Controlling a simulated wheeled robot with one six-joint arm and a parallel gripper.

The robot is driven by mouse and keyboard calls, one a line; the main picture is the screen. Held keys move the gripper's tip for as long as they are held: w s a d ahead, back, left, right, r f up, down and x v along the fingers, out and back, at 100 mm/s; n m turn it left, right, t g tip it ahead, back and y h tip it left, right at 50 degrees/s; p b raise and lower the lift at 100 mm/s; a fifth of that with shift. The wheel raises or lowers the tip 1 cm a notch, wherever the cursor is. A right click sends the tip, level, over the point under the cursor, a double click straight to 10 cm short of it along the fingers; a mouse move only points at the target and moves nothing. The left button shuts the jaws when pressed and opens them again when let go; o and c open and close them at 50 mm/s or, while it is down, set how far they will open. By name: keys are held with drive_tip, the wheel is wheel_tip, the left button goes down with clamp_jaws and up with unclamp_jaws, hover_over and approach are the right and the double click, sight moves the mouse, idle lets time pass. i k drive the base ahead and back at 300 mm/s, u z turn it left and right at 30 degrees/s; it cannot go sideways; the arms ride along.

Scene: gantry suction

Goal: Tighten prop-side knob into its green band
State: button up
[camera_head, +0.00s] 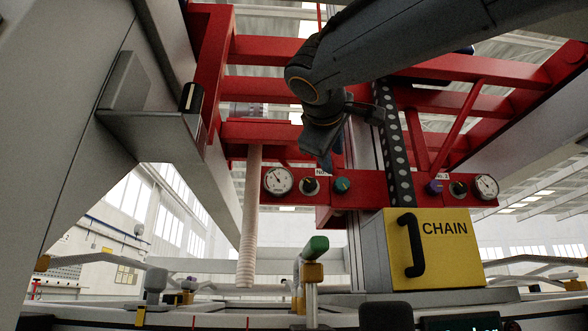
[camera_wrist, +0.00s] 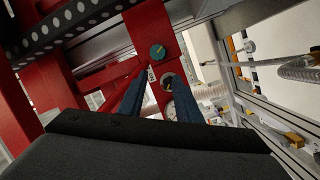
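A red panel (camera_head: 390,192) carries a left group near a pale post (camera_head: 249,215): a round white gauge (camera_head: 278,180), a small dark knob (camera_head: 309,185) and a teal knob (camera_head: 342,185). In the wrist view the teal knob (camera_wrist: 157,52) is just beyond my fingertips, and the dark knob (camera_wrist: 167,82) shows between the fingers, partly hidden, with the gauge (camera_wrist: 171,108) behind. My gripper (camera_head: 328,163) hangs above the panel, between the two knobs in the picture. Its blue fingers (camera_wrist: 158,76) are apart with nothing between them. Which knob has a green band is too small to tell.
A second group with a purple knob (camera_head: 434,187), a dark knob (camera_head: 458,189) and a gauge (camera_head: 486,187) sits at the panel's right. A yellow CHAIN box (camera_head: 440,250) with a black handle stands below. Red beams (camera_head: 270,50) crowd above my gripper. A green-topped handle (camera_head: 315,246) stands below.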

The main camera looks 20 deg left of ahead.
sight(310, 184)
drive_tip(key=k, duration=0.6)
drive_tip(key=z, duration=1)
drive_tip(key=i, duration=0.75)
drive_tip(key=u, duration=1.4)
drive_tip(key=i, duration=0.5)
drive_tip(key=u, duration=0.1)
